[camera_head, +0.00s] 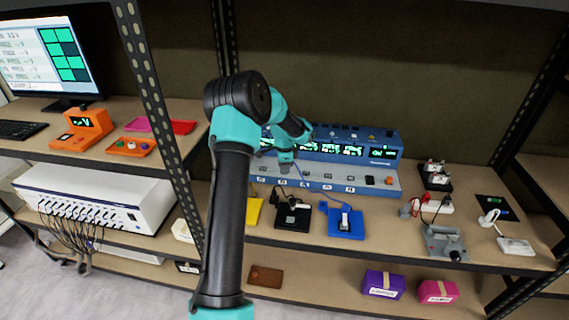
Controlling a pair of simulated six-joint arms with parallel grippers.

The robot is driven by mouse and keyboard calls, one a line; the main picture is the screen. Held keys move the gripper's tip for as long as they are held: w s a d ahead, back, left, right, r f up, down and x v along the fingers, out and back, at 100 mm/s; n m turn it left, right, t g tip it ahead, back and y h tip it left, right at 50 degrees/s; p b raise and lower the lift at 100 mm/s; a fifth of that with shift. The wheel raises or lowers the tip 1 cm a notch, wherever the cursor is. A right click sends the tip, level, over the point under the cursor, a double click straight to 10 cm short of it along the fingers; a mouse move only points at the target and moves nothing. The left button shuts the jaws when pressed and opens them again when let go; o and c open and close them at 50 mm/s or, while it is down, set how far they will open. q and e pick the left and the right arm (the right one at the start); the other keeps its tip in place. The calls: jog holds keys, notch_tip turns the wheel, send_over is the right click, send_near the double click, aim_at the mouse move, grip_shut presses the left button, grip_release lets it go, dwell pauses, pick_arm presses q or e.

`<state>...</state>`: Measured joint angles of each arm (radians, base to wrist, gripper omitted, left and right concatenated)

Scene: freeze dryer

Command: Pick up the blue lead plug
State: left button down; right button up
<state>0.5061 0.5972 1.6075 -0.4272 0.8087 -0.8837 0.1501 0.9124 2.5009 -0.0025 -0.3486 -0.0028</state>
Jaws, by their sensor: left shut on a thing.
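My left gripper (286,164) is in front of the blue bench instrument (335,145), above the left part of its light sloping front panel. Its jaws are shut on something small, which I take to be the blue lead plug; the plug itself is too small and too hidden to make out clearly. A thin lead seems to run down from near the jaws toward the shelf. My right gripper is not in view.
On the shelf below lie a yellow pad (254,211), a black pad (283,222) and a blue pad (357,231) with small parts. A grey fixture (443,243) and red-and-black leads stand right. A metal rack post (160,110) rises left of my arm.

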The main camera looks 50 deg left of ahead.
pick_arm(q)
jog(key=s+d+r, duration=0.1)
jog(key=s+d, duration=0.6)
jog(key=d, duration=0.1)
jog(key=shift+s, duration=0.1)
jog(key=shift+r, duration=0.2)
dwell(0.3)
jog(key=shift+d, duration=0.1)
jog(key=w+d, duration=0.4)
jog(key=w, duration=0.1)
jog(key=shift+w+d, duration=0.2)
jog(key=shift+d, duration=0.2)
dwell(0.4)
jog(key=w+d, duration=0.4)
jog(key=w, duration=0.1)
jog(key=shift+d, duration=0.4)
jog(key=shift+w, duration=0.1)
dwell(0.4)
